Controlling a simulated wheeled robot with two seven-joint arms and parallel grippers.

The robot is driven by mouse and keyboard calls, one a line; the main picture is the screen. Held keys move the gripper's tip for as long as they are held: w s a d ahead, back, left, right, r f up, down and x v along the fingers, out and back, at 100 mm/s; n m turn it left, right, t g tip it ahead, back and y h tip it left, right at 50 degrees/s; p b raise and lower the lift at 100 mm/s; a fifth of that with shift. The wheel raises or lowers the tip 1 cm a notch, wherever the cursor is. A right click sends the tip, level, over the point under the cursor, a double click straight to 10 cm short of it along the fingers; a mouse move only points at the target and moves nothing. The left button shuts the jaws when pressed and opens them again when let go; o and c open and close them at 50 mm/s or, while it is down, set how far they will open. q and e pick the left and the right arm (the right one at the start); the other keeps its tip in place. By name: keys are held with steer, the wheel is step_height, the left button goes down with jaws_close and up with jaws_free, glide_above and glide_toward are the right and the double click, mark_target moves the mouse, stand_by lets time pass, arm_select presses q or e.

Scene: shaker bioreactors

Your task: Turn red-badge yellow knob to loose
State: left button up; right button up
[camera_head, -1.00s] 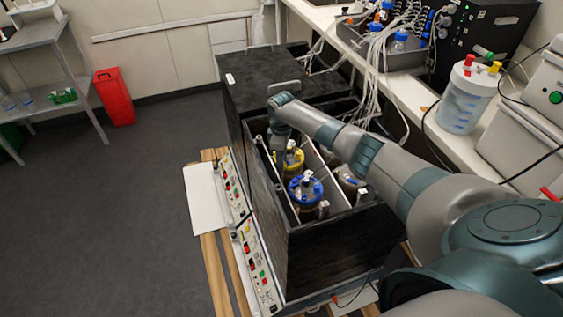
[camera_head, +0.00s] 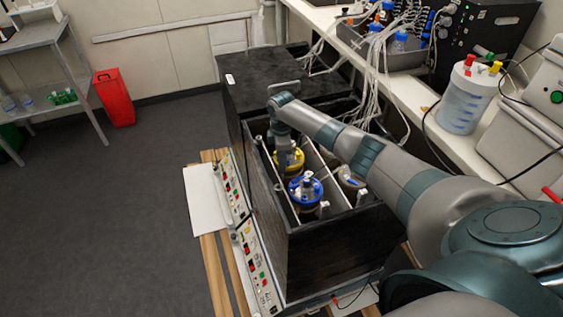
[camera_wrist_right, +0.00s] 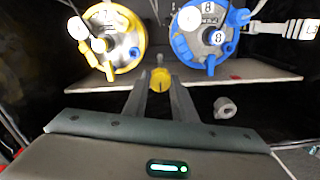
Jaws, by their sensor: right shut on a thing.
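My right gripper (camera_wrist_right: 161,84) is shut on a small yellow knob (camera_wrist_right: 160,77), which sits between its fingertips in the right wrist view. The knob is beside the edge of a pale plate (camera_wrist_right: 250,72). In the head view the right gripper (camera_head: 284,158) points down into the open black shaker box (camera_head: 330,245) and partly covers a yellow-lidded vessel (camera_head: 297,157). The knob cannot be made out there. A small red mark (camera_wrist_right: 235,77) shows on the plate; I cannot tell if it is the badge. My left gripper is not in view.
A blue-lidded vessel (camera_wrist_right: 204,35) stands beside the yellow-lidded vessel (camera_wrist_right: 108,40). A grey knob (camera_wrist_right: 225,107) is right of my fingers. Box walls and a partition enclose the space. Tubes (camera_head: 385,85) hang from the bench behind my right arm.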

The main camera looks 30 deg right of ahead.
steer(key=o, duration=1)
steer(key=shift+o, duration=0.2)
steer(key=shift+r, duration=0.1)
step_height(320, 180, up, 17)
steer(key=b, duration=0.3)
steer(key=shift+r, duration=0.2)
